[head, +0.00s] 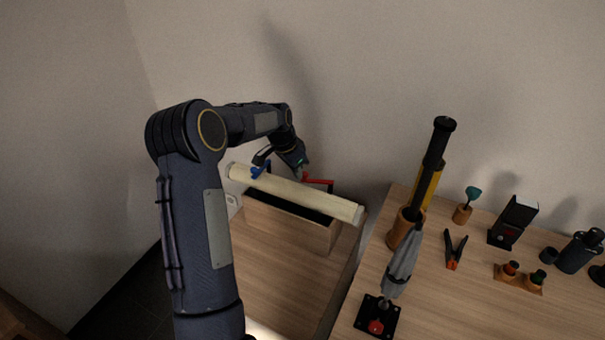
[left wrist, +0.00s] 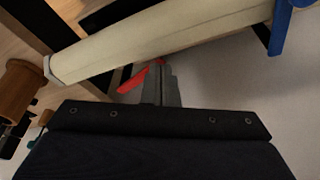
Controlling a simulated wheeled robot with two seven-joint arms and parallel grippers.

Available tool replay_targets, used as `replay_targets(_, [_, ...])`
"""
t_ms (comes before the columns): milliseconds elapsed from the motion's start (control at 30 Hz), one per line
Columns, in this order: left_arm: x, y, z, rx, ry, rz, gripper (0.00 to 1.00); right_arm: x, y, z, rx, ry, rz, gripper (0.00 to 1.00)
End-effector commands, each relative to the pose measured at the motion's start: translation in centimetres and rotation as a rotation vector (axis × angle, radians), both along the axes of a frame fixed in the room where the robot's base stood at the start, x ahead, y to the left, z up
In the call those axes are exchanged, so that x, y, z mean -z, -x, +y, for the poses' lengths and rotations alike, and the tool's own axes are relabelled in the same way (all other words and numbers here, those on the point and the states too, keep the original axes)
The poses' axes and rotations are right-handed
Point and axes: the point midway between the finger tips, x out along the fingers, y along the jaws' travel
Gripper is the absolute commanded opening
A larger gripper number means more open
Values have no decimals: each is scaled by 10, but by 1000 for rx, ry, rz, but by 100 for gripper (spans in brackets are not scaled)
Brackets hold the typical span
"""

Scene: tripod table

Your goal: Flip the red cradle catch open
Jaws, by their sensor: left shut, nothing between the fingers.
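The red catch (head: 318,181) is at the far side of a long cream tube (head: 315,200), right of its middle; in the left wrist view the red catch (left wrist: 138,80) shows beside my fingertips. A blue catch (head: 261,169) lies across the tube further left, and it shows at the top right of the left wrist view (left wrist: 281,25). My left gripper (head: 302,172) is shut and empty, behind the tube at the left end of the red catch. Its fingers (left wrist: 161,84) partly cover the catch. I cannot tell whether they touch it.
The tube rests above a wooden box (head: 290,224) with a dark top opening. A wall stands close behind.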

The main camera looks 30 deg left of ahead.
Motion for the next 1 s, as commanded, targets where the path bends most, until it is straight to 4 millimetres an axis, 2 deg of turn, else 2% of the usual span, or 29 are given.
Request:
replay_targets(67, [-1, -6, 4, 60, 2, 1, 0, -5, 0, 0, 0, 0, 0, 36])
replay_targets(367, [0, -5, 2, 61, -1, 0, 0, -2, 0, 0, 0, 0, 0, 36])
replay_targets(700, [0, -10, -12, 62, 0, 1, 0, -1, 0, 0, 0, 0, 0, 36])
replay_targets(1000, [0, -11, -16, 64, 4, 0, 0, -1, 0, 0, 0, 0, 0, 36])
